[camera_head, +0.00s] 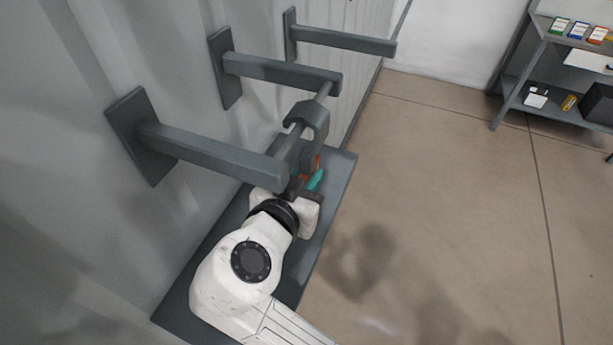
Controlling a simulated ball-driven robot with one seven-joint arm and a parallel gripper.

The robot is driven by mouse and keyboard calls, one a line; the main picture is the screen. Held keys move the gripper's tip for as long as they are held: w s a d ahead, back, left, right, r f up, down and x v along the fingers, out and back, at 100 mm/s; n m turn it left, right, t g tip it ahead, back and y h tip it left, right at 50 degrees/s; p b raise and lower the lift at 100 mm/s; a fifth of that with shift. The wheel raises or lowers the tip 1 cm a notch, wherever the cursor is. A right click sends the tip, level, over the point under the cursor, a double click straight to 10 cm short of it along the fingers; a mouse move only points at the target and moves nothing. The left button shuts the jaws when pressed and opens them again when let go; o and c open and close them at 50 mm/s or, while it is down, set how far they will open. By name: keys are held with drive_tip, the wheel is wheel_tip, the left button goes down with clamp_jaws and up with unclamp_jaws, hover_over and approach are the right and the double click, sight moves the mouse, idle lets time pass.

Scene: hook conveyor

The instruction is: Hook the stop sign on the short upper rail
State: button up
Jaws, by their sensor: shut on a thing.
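The short upper rail (322,96) is a thin grey bar joining the ends of two wall brackets. A thick dark grey hook (309,116) is at this rail, its curved top over or right beside it; I cannot tell whether it rests on it. Below the hook a small orange-red patch (317,161) shows, perhaps part of the stop sign; the sign's face is not clearly visible. My gripper (308,182), with a teal part showing, is just below the hook and shut on the hooked piece. The nearest bracket and my wrist hide part of the grip.
The near bracket (210,150) and the middle bracket (280,70) jut from the grey wall close to my gripper. A farther bracket (345,40) stands behind. A grey surface (338,185) lies below. A shelf (510,95) stands at the upper right; the floor between is clear.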

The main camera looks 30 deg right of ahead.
clamp_jaws()
drive_tip(key=o, duration=0.8)
unclamp_jaws()
drive_tip(key=shift+a, duration=0.15)
drive_tip(key=b+v, duration=0.2)
drive_tip(key=v, duration=0.8)
drive_tip(key=shift+s+a, duration=0.2)
drive_tip(key=shift+s, duration=0.05)
drive_tip(key=shift+r, duration=0.15)
